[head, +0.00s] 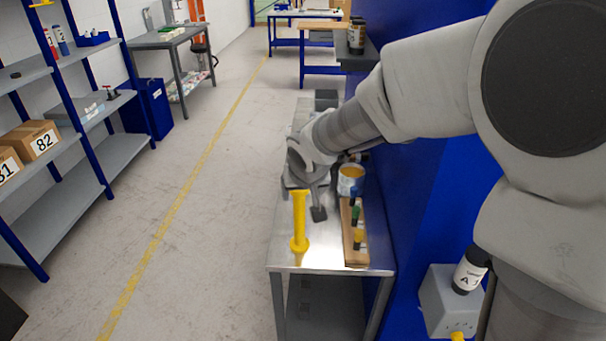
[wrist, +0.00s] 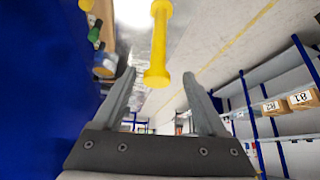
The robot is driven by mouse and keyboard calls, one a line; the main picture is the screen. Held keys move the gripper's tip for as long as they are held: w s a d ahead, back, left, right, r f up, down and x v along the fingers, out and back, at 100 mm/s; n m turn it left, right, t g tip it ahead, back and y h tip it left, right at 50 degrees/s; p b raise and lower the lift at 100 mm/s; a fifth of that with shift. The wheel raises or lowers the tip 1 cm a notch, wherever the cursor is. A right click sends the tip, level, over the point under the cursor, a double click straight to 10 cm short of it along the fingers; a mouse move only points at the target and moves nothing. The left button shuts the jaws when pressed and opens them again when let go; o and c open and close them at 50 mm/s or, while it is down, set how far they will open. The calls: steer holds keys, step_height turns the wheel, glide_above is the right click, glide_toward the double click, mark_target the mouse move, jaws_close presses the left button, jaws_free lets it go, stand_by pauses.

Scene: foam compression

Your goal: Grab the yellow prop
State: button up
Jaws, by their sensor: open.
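The yellow prop (head: 299,222) is a slim post with a wider foot and top. It stands upright near the front left of the metal table (head: 322,258) in the head view. In the wrist view the prop (wrist: 159,45) appears upside down, ahead of and between the two fingers. My gripper (wrist: 158,62) is open and empty, its fingers apart on either side of the prop's line. In the head view my gripper (head: 311,205) is beyond the prop and partly hidden by my own arm. I cannot tell the exact gap between fingers and prop.
A wooden strip (head: 348,235) with several coloured pieces lies right of the prop. A yellow-and-white tin (head: 350,180) stands behind it. A blue wall (head: 420,215) rises close on the right. Shelves with boxes (head: 35,139) stand far left, with open floor between.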

mark_target(300, 208)
steer(key=b+x, duration=0.1)
steer(key=x, duration=0.7)
steer(key=shift+w+f, duration=0.1)
steer(key=shift+f, duration=0.3)
steer(key=shift+x, duration=2.6)
steer(key=shift+f, duration=0.1)
steer(key=shift+c, duration=0.2)
jaws_close()
